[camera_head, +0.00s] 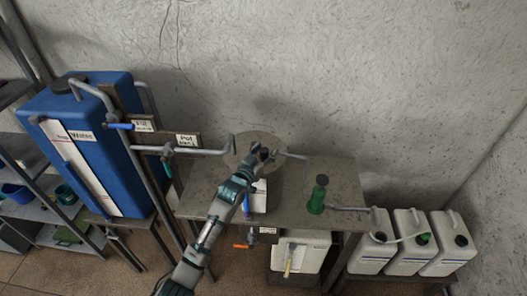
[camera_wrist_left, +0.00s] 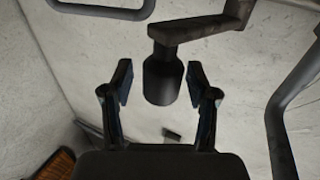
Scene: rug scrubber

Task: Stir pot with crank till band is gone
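The pot (camera_head: 246,142) shows as a round grey top on the metal table against the wall. My left gripper (camera_head: 262,156) is over its front part and hides some of it. In the left wrist view the crank's dark knob (camera_wrist_left: 163,80) hangs from a brownish crank arm (camera_wrist_left: 205,28). My left gripper also shows there (camera_wrist_left: 162,88), open, with one finger on each side of the knob and gaps visible. A white panel (camera_head: 259,200) with blue and red marks is below the pot, partly behind my arm; I cannot make out a band. My right gripper is not in view.
A large blue tank (camera_head: 115,175) stands left, with pipes and a blue-handled valve (camera_head: 121,126). A green bottle (camera_head: 317,195) stands on the table (camera_head: 342,178) at right. White canisters (camera_head: 408,258) stand lower right. A grey pipe (camera_head: 297,157) rises beside the pot.

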